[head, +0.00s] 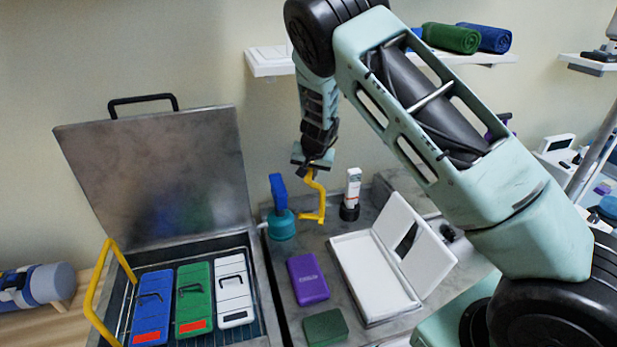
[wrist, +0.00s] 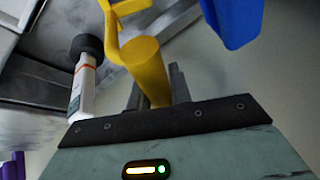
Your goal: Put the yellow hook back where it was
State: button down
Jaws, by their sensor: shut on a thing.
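The yellow hook (head: 317,197) is a bent yellow bar. My gripper (head: 314,170) is shut on its upper end and holds it above the grey counter, so that it hangs down. In the wrist view the hook (wrist: 148,65) stands between the fingers of my gripper (wrist: 160,92). In the head view its lower end shows between a teal pot with a blue top (head: 282,222) and a white tube in a black base (head: 352,188). I cannot tell whether the lower end touches the counter. The frames do not show which place the hook came from.
An open metal tank (head: 262,300) at left holds blue, green and white packs on a rack, with a yellow handle (head: 92,290) at its side. A purple block (head: 307,279), a green block (head: 325,328) and an open white case (head: 375,275) lie on the counter.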

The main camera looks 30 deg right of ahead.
jog(key=f, duration=0.1)
jog(key=f+p, duration=0.1)
jog(key=f, duration=0.1)
jog(key=shift+w, duration=0.2)
jog(key=shift+f, duration=0.2)
jog(key=c, duration=1.3)
grip_release()
jog(key=shift+r, duration=0.1)
jog(key=shift+r, duration=0.1)
